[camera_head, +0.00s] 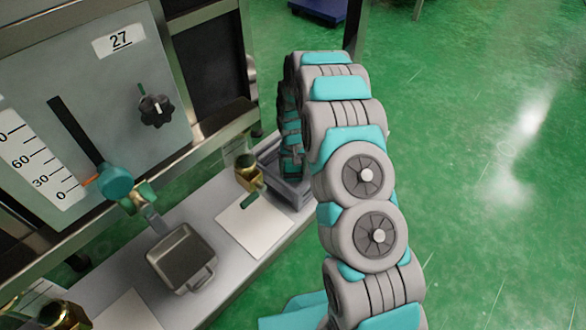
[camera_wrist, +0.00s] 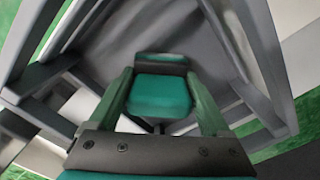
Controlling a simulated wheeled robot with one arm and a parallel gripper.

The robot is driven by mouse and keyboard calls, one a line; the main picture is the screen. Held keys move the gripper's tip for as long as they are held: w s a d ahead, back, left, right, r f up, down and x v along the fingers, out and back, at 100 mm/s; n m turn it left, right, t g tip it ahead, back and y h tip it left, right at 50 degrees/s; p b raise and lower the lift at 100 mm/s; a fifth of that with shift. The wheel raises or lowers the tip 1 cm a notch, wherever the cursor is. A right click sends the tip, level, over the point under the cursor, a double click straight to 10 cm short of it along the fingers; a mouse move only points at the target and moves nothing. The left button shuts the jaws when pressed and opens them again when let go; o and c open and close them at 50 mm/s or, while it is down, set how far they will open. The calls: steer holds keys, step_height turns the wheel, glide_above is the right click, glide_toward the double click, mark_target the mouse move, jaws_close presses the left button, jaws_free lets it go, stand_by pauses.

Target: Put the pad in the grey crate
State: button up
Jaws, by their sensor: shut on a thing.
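The grey crate (camera_head: 291,194) stands at the far end of the grey bench, partly hidden by my arm. In the wrist view its grey walls (camera_wrist: 262,60) frame the picture on both sides. My gripper (camera_wrist: 162,75) points down into the crate, with its two green fingers on either side of a teal block with a dark band, which I take to be the pad (camera_wrist: 160,95). The fingers are shut on it. The crate floor (camera_wrist: 155,30) shows beyond it; I cannot tell whether the pad touches it. In the head view the pad and fingertips are hidden.
A brass fitting (camera_head: 247,172) stands beside the crate, near a white sheet (camera_head: 262,231). A small grey tray (camera_head: 181,258) sits nearer on the bench. A panel (camera_head: 75,100) with a slider and a black knob (camera_head: 156,109) rises at left. Open green floor (camera_head: 490,200) lies at right.

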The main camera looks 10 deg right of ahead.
steer(key=o, duration=1)
step_height(320, 180, up, 12)
steer(key=shift+f+p, duration=0.25)
steer(key=shift+p, duration=0.25)
steer(key=shift+s+r, duration=0.25)
steer(key=shift+r, duration=0.45)
steer(key=s+r+n, duration=0.1)
steer(key=s+r, duration=1.5)
steer(key=s, duration=0.2)
steer(key=s+r+g, duration=0.1)
steer(key=s+r, duration=0.1)
steer(key=s, duration=1)
steer(key=s+r, duration=0.3)
steer(key=s, duration=1)
steer(key=shift+s+d+r+n+g, duration=0.2)
steer(key=shift+s+d+n+g, duration=0.05)
steer(key=shift+d+n+g, duration=0.15)
